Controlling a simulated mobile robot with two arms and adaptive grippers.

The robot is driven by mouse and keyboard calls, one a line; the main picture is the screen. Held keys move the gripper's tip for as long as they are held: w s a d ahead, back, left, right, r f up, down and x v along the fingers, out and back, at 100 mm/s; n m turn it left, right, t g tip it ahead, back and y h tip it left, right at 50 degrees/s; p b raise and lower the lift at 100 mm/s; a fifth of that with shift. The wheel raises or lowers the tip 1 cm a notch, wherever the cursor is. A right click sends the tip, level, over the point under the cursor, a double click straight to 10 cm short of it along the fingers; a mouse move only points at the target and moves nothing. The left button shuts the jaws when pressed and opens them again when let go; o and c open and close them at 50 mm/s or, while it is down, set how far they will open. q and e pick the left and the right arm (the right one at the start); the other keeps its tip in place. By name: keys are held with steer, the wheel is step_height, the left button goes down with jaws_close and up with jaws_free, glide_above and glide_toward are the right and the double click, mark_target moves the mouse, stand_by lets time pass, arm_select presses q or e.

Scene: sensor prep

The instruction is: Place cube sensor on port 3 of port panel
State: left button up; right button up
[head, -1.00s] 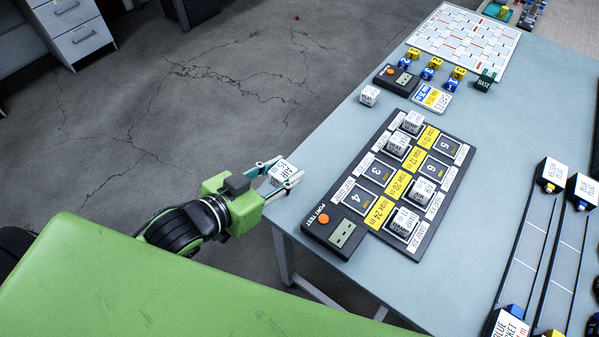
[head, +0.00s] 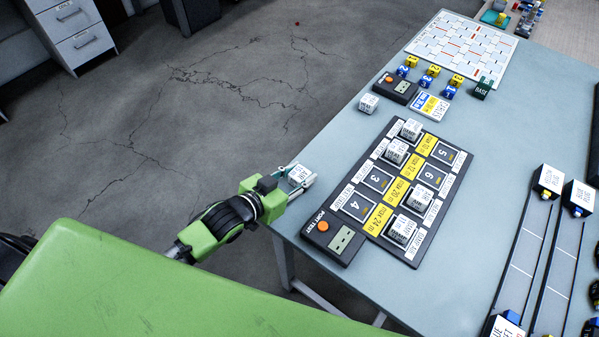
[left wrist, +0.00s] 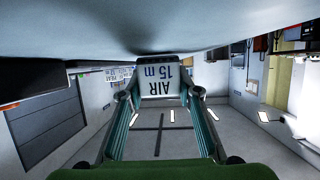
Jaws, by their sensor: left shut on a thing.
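My left gripper (head: 303,180) is shut on a white cube sensor (head: 298,173), just off the left edge of the table. In the left wrist view the cube sensor (left wrist: 158,80) sits between the two fingers and reads "AIR 15 m". The dark port panel (head: 333,207) lies on the table to the right of the gripper. Port 3 (head: 377,179) and port 4 (head: 356,206) are empty, as are ports 5 (head: 446,153) and 6 (head: 430,175). White cubes (head: 396,151) stand on several other ports. My right gripper is not in view.
Another white cube (head: 368,103) stands alone on the table (head: 480,270) behind the panel. A small dark tester (head: 396,88), coloured cubes (head: 433,70) and a white patterned board (head: 462,46) lie farther back. Rails with boxes (head: 550,176) stand at the right.

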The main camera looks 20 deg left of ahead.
arm_select(q)
steer(key=shift+f, duration=0.15)
steer(key=o, duration=1.1)
